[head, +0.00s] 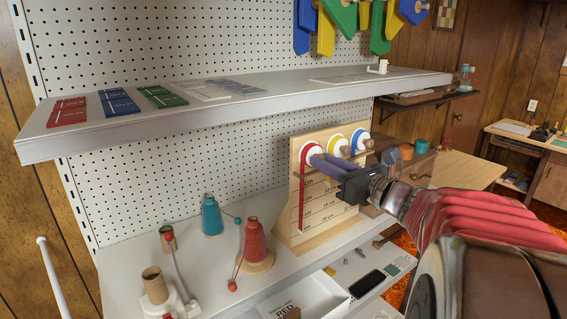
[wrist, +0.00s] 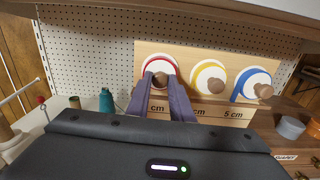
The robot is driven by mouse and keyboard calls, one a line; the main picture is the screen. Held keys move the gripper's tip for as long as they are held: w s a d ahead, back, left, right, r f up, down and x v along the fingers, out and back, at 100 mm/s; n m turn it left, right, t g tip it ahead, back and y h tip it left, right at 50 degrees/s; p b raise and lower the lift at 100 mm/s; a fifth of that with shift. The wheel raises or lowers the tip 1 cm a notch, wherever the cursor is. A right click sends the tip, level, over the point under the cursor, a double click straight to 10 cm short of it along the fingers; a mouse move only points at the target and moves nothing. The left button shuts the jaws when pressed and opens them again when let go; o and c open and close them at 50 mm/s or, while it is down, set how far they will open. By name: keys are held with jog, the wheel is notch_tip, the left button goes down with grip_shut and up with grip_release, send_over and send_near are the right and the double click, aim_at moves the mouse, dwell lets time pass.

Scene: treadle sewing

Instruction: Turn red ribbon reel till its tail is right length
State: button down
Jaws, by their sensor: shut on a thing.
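The wooden ribbon board (head: 285,222) stands on the lower shelf with length lines marked in cm. The red ribbon reel (head: 306,151) is at its left, with a white face and a red rim. Its red tail (head: 302,205) hangs straight down across the marked lines. My gripper (head: 318,161) is shut on the reel's round wooden knob (wrist: 159,79), seen between the fingers in the wrist view. The red reel (wrist: 146,72) shows behind the fingers there. The tail is hidden behind my gripper in the wrist view.
A yellow reel (wrist: 205,75) and a blue reel (wrist: 247,82) sit right of the red one. Thread cones, teal (head: 211,217) and red (head: 254,243), stand left of the board. The upper shelf (head: 240,105) overhangs. A white box (head: 328,287) is below.

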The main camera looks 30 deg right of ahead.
jog(key=shift+f, duration=0.25)
dwell(0.3)
jog(key=c, duration=2)
grip_release()
jog(key=o, duration=0.4)
jog(key=shift+r, duration=0.2)
jog(key=shift+s+d, duration=0.3)
jog(key=shift+s, duration=2)
jog(key=shift+s+d, duration=0.35)
jog(key=shift+s, duration=1.9)
jog(key=shift+s+d, duration=0.3)
jog(key=shift+s, duration=2)
